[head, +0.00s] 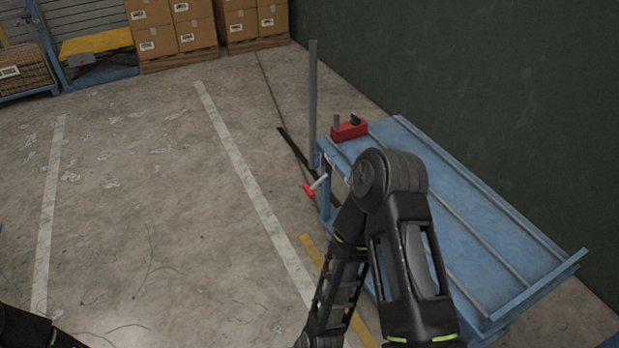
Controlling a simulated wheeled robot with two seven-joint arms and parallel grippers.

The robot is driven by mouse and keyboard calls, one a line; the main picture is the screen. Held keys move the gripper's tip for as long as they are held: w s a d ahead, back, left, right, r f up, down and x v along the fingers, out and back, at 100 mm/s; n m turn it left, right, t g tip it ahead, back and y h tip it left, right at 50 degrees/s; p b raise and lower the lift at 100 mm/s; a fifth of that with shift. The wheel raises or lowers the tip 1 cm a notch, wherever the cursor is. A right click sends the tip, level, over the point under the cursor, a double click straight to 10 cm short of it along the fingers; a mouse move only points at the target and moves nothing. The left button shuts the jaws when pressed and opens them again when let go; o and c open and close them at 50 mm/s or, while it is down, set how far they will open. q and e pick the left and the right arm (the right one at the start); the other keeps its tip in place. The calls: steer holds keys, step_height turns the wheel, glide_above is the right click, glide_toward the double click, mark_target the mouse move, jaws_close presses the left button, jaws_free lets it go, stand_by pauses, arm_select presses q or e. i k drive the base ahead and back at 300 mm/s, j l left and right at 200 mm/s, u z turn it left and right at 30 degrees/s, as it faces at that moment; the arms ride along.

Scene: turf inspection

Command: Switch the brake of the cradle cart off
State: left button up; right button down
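The blue cradle cart (485,215) stands at the right, with long grey rails along its top. A red block with dark knobs (349,128) sits on the far corner of the cart top. My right arm crosses in front of the cart and hides part of its left side; its gripper is out of the picture. Only a bit of my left arm shows at the bottom left, without its gripper.
A tall grey post (313,105) rises at the cart's far left end. A dark green wall (520,90) runs behind the cart. Cartons on pallets (173,28) stand at the back.

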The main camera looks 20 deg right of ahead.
mark_target(308, 191)
steer(key=i+j+z, duration=0.1)
steer(key=i+z, duration=0.3)
steer(key=i+j+z, duration=0.25)
steer(key=i+z, duration=0.15)
steer(key=i+j+z, duration=0.65)
steer(key=j+z, duration=0.2)
steer(key=i+j+z, duration=0.2)
steer(key=j, duration=0.15)
steer(key=i+j, duration=0.1)
steer(key=j, duration=0.2)
steer(key=i+j, duration=0.1)
steer(key=j, duration=0.25)
